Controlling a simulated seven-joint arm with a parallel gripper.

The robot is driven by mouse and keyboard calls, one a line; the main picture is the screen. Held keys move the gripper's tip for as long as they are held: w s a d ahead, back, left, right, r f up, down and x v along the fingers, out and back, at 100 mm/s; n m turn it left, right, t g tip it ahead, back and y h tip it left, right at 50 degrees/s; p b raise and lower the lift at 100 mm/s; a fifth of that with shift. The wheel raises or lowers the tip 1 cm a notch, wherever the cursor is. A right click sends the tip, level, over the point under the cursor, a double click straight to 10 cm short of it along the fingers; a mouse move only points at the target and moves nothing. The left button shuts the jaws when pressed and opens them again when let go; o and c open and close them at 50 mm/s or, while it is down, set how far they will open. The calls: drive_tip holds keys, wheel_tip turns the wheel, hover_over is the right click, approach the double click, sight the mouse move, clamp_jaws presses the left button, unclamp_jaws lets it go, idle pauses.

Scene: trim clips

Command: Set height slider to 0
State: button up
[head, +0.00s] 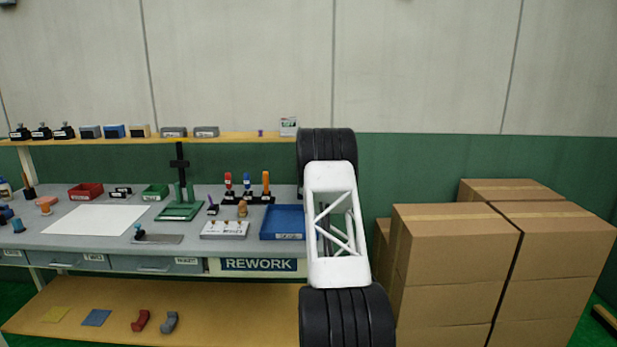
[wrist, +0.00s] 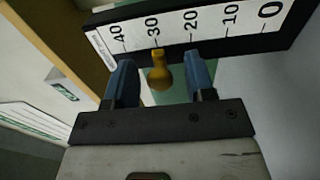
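In the wrist view, the slider scale (wrist: 195,24) is a white strip on a black rail, marked 40, 30, 20, 10 and 0 from left to right. A mustard-yellow knob (wrist: 159,76) stands out from it near the 30 mark, well away from the 0 end. My gripper (wrist: 160,66) has two blue fingers, open, one on each side of the knob. A gap shows between the knob and each finger. In the head view, my arm covers this area, and neither my gripper nor the scale can be made out.
The workbench (head: 130,240) holds a blue tray (head: 283,222), a green stand with a black post (head: 180,165) and red, blue and orange handled tools (head: 247,185). Stacked cardboard boxes (head: 455,245) stand right of my arm. A yellow wooden panel (wrist: 70,45) is left of the scale.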

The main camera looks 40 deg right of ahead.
clamp_jaws()
drive_tip(key=shift+f, duration=2.5)
drive_tip(key=shift+o, duration=0.2)
unclamp_jaws()
drive_tip(key=shift+s+a, duration=0.15)
drive_tip(key=shift+v, duration=3.7)
